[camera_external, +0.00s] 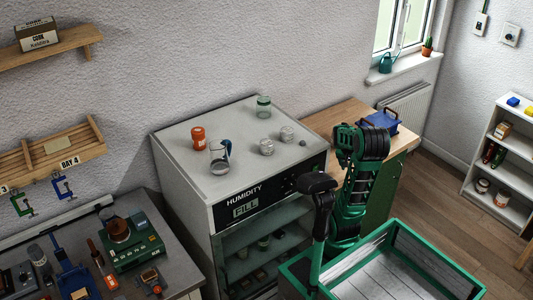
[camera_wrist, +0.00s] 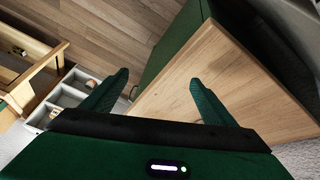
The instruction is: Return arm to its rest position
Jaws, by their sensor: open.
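My gripper (camera_wrist: 158,82) is open, with its two green fingers wide apart and nothing between them in the wrist view. Past the fingertips are a wooden cabinet top (camera_wrist: 225,85) and the wood floor (camera_wrist: 110,28). In the external view my green and black arm (camera_external: 352,195) stands folded upright beside the wooden-topped green cabinet (camera_external: 335,114). I cannot make out the fingers in that view.
A blue box (camera_external: 382,121) sits on the wooden top. White shelves (camera_external: 503,150) stand at the right, across open floor.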

